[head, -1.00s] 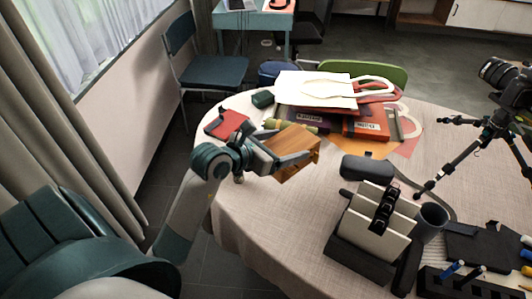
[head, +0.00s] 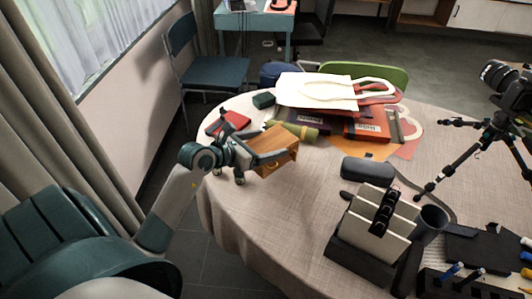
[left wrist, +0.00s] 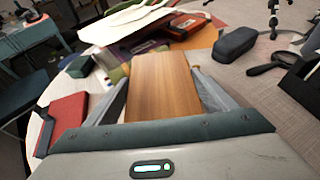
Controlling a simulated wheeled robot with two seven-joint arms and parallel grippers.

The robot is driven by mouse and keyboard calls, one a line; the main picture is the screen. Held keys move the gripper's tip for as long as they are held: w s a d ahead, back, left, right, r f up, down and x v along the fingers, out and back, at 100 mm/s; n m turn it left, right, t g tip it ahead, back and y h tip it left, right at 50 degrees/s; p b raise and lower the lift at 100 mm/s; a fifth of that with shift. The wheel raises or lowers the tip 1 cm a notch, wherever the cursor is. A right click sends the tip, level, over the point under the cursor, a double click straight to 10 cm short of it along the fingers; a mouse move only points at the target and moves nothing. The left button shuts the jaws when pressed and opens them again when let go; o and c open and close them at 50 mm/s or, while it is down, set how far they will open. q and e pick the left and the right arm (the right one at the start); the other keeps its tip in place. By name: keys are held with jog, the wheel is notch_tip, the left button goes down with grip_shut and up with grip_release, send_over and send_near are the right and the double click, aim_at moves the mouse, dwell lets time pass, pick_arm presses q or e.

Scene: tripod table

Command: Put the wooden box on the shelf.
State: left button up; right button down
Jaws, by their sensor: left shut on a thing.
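The wooden box (head: 275,141) is a brown, wood-grained block over the left part of the round table (head: 265,215). My left gripper (head: 272,156) is shut on it, with one finger along the near side. In the left wrist view the box (left wrist: 162,88) stands out between the two fingers of the gripper (left wrist: 162,92). The box looks roughly level; I cannot tell how far it is above the cloth. A low cabinet with an open wooden compartment (head: 424,10) is at the far back right; I cannot tell whether it is the shelf. My right gripper is not in view.
Bags and books (head: 318,88) are piled behind the box, with a red notebook (head: 230,122) to its left. A dark case (head: 368,170), a beige and black holder (head: 372,222) and a tripod (head: 480,150) stand to the right. The table's front left is clear.

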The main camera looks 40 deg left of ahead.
pick_arm(q)
notch_tip(320, 180, down, 2)
jog(key=shift+f, duration=0.95)
jog(key=o, duration=1.8)
jog(key=shift+f, duration=0.15)
jog(key=o, duration=0.3)
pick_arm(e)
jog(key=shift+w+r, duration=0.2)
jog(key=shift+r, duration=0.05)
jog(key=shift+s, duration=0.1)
